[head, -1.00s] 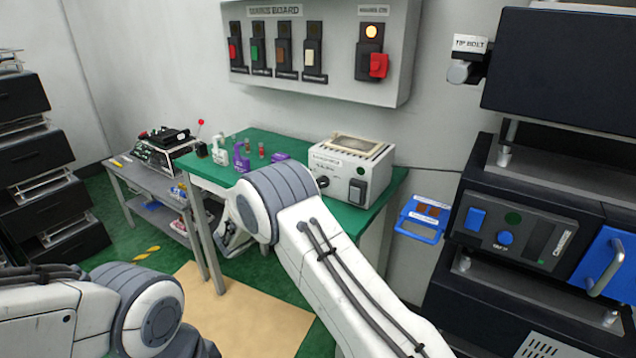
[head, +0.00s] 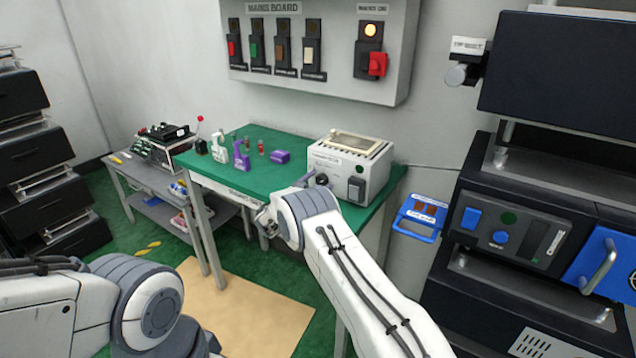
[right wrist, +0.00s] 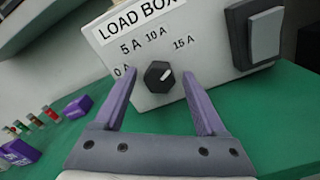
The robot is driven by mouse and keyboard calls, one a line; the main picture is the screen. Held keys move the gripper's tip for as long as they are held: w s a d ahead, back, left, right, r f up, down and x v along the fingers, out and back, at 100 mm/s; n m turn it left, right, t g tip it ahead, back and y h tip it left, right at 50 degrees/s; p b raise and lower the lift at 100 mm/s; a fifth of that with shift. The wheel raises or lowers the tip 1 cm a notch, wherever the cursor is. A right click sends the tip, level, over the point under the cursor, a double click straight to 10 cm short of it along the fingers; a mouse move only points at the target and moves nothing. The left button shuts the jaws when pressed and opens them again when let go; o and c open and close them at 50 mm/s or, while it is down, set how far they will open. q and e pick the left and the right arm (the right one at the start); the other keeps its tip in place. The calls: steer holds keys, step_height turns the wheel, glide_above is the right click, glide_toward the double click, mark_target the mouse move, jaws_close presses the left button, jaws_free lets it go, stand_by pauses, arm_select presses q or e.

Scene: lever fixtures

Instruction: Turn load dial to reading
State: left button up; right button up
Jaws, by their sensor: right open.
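The load box (head: 350,168) is a pale box on the green-topped table. In the right wrist view its front (right wrist: 140,92) carries a black dial (right wrist: 159,76) marked 0 A, 5 A, 10 A and 15 A. The dial's white mark points up and right, on the 15 A side; I cannot tell the exact reading. My right gripper (right wrist: 157,75) is open, its purple fingers on either side of the dial in that view, with no visible contact. In the head view my right arm partly hides the gripper near the box's front. My left gripper is out of view.
Purple blocks (head: 280,157) and small fuse-like parts stand on the table (head: 250,185) left of the box. The mains board (head: 310,50) hangs above.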

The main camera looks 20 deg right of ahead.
jaws_close()
steer(key=shift+n, duration=0.3)
steer(key=shift+w+f+n+b, duration=0.1)
steer(key=shift+n+b, duration=0.95)
steer(key=shift+n, duration=0.15)
steer(key=n+b, duration=0.1)
steer(key=n, duration=0.2)
steer(key=shift+n, duration=0.4)
steer(key=n, duration=0.4)
steer(key=shift+n, duration=2.5)
steer(key=shift+a, duration=0.1)
